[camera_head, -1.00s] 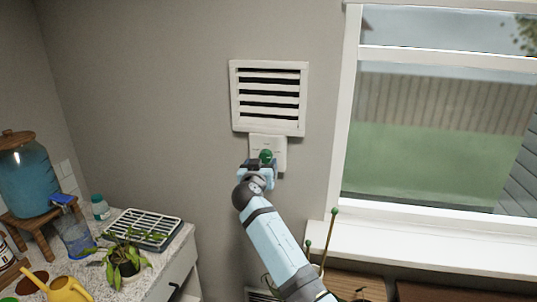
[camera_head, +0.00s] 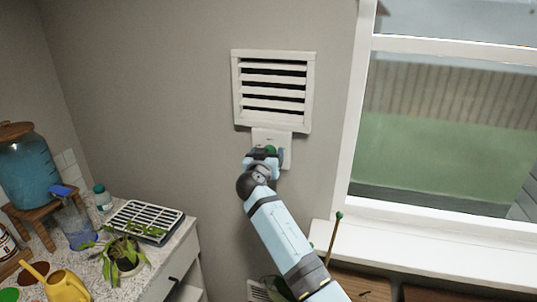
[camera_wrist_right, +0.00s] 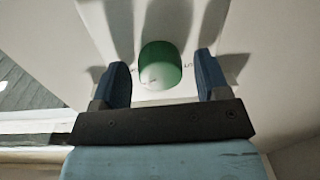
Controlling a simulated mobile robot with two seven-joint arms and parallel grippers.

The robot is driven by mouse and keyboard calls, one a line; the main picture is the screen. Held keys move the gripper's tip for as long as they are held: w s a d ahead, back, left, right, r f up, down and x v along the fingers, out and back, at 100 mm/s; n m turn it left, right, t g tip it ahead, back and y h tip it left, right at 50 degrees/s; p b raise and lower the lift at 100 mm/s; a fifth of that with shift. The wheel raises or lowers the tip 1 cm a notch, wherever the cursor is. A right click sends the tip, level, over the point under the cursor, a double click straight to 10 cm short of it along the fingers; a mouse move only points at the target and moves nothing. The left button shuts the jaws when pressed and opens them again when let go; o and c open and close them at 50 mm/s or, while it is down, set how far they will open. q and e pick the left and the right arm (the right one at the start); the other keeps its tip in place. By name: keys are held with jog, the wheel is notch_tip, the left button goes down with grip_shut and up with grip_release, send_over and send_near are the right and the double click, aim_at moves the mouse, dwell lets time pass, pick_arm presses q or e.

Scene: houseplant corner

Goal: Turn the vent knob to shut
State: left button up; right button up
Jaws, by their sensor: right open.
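The green vent knob (camera_wrist_right: 160,66) sits on a pale wall plate (camera_head: 271,137) just below the white slatted vent (camera_head: 272,91). Dark gaps show between the vent's slats. My right gripper (camera_wrist_right: 161,80) is at the knob, with its two blue fingers open on either side of it. In the wrist view there is a gap between the knob and each finger. In the head view the gripper (camera_head: 263,155) covers the lower part of the plate and most of the knob. Printed marks on the plate are partly hidden. My left gripper is not in view.
A window (camera_head: 450,120) with a white sill (camera_head: 430,248) is to the right. At the left, a counter holds a black-and-white grid tray (camera_head: 145,221), a potted plant (camera_head: 122,256), a yellow watering can (camera_head: 66,285) and a blue water dispenser (camera_head: 28,172). The wall around the vent is clear.

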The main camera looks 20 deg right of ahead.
jog(key=c, duration=0.9)
jog(key=shift+c, duration=0.2)
